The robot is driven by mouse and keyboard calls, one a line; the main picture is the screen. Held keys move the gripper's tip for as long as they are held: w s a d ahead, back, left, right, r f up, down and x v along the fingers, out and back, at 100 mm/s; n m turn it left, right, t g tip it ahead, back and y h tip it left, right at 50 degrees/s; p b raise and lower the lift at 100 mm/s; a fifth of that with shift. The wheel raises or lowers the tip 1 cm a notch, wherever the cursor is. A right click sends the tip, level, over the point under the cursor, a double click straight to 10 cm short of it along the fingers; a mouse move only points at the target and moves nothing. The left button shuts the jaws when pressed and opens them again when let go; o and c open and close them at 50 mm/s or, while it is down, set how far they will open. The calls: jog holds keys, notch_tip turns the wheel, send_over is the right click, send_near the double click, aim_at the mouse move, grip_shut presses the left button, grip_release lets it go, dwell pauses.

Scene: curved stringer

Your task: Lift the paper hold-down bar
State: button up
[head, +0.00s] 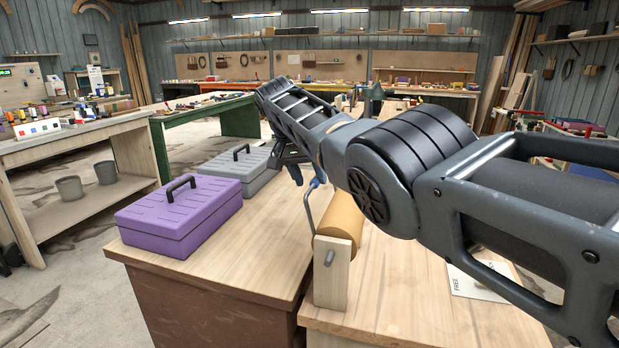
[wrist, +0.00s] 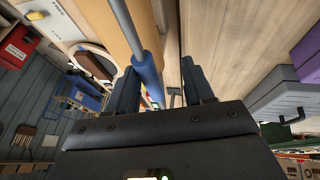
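The paper hold-down bar is a thin grey bent rod (head: 308,208) with a blue grip (head: 314,184), beside a brown paper roll (head: 345,218) in a wooden stand (head: 332,275). In the wrist view the grey rod (wrist: 124,20) leads down to the blue grip (wrist: 147,72). My gripper (head: 304,172) is at the grip, partly hidden by my arm. In the wrist view my gripper (wrist: 159,68) is open, its fingers on either side of the blue grip. The grip lies close to the left finger, with a gap to the right finger; contact is unclear.
A purple toolbox (head: 180,215) and a grey toolbox (head: 236,168) stand on the workbench left of the roll. The bench top (head: 240,255) in front of them is clear. A printed paper sheet (head: 475,280) lies right of the roll, under my arm.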

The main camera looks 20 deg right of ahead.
jog(key=v, duration=0.7)
jog(key=shift+b, duration=0.4)
